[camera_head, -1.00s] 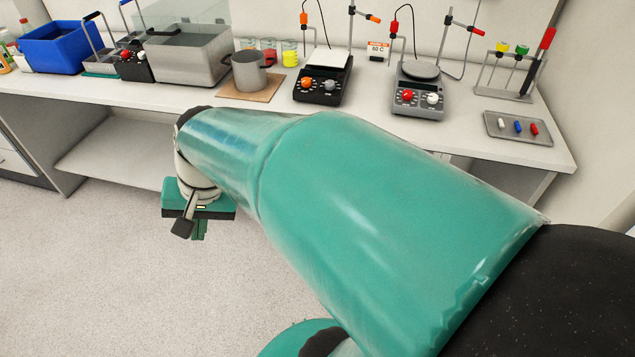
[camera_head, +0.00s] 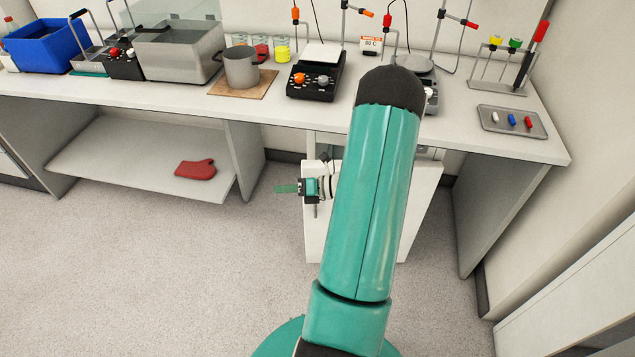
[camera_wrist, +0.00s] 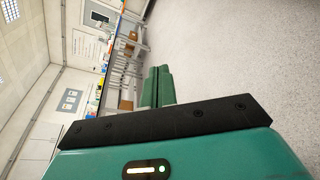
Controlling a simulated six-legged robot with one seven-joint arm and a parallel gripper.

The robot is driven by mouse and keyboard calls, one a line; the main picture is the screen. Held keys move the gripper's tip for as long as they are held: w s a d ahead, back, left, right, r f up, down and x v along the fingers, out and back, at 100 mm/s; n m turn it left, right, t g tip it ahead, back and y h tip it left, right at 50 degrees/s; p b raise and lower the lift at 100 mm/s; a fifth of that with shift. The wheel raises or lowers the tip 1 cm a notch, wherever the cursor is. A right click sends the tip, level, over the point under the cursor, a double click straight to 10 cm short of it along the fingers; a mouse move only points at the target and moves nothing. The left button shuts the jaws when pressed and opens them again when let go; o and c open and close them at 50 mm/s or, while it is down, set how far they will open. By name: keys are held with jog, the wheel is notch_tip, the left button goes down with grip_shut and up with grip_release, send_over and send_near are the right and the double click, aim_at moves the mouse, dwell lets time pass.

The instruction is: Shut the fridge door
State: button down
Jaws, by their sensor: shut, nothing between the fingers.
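The white fridge door (camera_head: 421,205) shows under the bench, partly hidden behind my arm. A thin upright handle (camera_head: 316,210) is near its left edge. The door's top lies in front of the space under the bench, but how far it stands open cannot be told. My gripper (camera_head: 285,188) is at the door's left edge, close to the handle, with its fingers pointing left. Contact with the door cannot be made out. In the wrist view the green fingers (camera_wrist: 157,86) are shut together and empty, with floor and bench beyond.
The bench top (camera_head: 180,103) carries a pot (camera_head: 242,70), hotplates (camera_head: 314,80) and a tray (camera_head: 512,122). A red mitt (camera_head: 195,169) lies on the low shelf (camera_head: 130,165). A bench side panel (camera_head: 500,205) stands right of the fridge. The floor (camera_head: 170,270) in front is clear.

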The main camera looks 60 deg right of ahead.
jog(key=s+d+f+m+t+h, duration=0.4)
jog(key=s+d+f+m+h, duration=0.7)
jog(key=d+f+m, duration=0.4)
send_near(311, 176)
jog(key=w+a, duration=0.3)
jog(key=shift+m, duration=0.3)
jog(key=w+d, duration=0.2)
jog(key=d, duration=0.1)
jog(key=shift+w+d+f, duration=0.1)
jog(key=shift+w, duration=0.1)
jog(key=shift+w+d, duration=0.25)
jog(key=shift+d, duration=0.15)
